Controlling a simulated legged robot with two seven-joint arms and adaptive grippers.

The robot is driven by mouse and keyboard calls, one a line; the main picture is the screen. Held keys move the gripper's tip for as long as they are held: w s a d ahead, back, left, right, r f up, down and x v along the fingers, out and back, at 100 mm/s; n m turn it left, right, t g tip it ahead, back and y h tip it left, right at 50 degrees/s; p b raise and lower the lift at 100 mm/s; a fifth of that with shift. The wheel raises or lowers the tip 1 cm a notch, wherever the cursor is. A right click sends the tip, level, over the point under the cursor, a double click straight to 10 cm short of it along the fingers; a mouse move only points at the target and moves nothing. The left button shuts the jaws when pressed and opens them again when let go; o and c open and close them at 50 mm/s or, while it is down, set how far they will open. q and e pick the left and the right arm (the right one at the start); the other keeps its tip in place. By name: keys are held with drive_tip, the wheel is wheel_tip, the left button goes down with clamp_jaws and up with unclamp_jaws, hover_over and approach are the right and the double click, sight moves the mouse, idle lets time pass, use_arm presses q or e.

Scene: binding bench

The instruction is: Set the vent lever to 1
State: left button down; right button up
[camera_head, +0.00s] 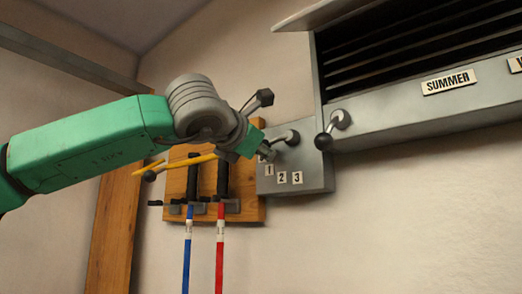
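The grey control box (318,172) on the wall carries the number plates 1 (269,170), 2 (282,177) and 3 (297,177) along its lower front. A short grey lever (291,137) comes out of the box above the numbers and points left, towards the gripper. Its end is hidden at the gripper, so I cannot tell which number it stands at or whether they touch. My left gripper (265,125) is at the box's upper left, its fingertips spread apart, one high and one low. My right gripper is out of view.
A vent housing (420,108) with dark slats, a SUMMER plate (448,82) and a black-knobbed lever (323,141) is right of the box. A wooden board (250,210) behind my arm holds valves with a blue hose (187,255), a red hose (220,255) and yellow handles (150,168).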

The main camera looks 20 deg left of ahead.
use_arm(q)
drive_tip(key=shift+d+r, duration=0.35)
drive_tip(key=shift+r, duration=0.05)
drive_tip(key=shift+a, duration=0.1)
drive_tip(key=shift+f, duration=0.15)
drive_tip(key=shift+s+d+f+n+b, duration=0.15)
drive_tip(key=shift+f+n+b, duration=0.15)
drive_tip(key=shift+n+b, duration=0.25)
drive_tip(key=shift+w+d+f+n+b, duration=0.1)
drive_tip(key=shift+f+n+b, duration=0.25)
drive_tip(key=shift+n, duration=0.3)
drive_tip(key=shift+s+d+f+n+g+h+b, duration=0.1)
drive_tip(key=shift+d+f+n+g+h+b, duration=0.15)
drive_tip(key=shift+n, duration=0.3)
drive_tip(key=shift+s+d+n+g+h+b, duration=0.15)
drive_tip(key=shift+n+b, duration=0.15)
drive_tip(key=shift+n, duration=0.25)
drive_tip(key=shift+w, duration=0.1)
